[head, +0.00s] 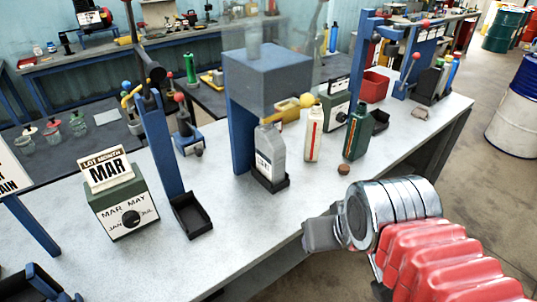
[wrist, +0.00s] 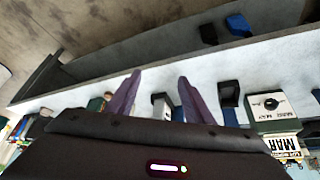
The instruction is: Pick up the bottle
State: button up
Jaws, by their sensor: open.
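A grey bottle (head: 270,152) with a white label stands upright in a small black tray (head: 272,183) below a grey-blue box. A white bottle (head: 313,135) with a red stripe and a dark green bottle (head: 356,132) stand to its right. My gripper (head: 316,235) is in front of the bench edge, apart from all the bottles. In the wrist view my gripper (wrist: 158,84) has its two fingers spread with nothing between them.
A green MAR month box (head: 122,210) stands at the left, with an empty black tray (head: 191,215) beside it. The grey-blue box (head: 266,78) overhangs the grey bottle. A brown knob (head: 344,169) lies near the green bottle. The bench front is mostly clear.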

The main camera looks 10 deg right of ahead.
aim_at(271, 148)
jog(key=k, duration=1.3)
jog(key=u, duration=0.3)
jog(key=i, duration=0.95)
jog(key=u, duration=0.55)
jog(key=i, duration=0.6)
jog(key=u, duration=0.1)
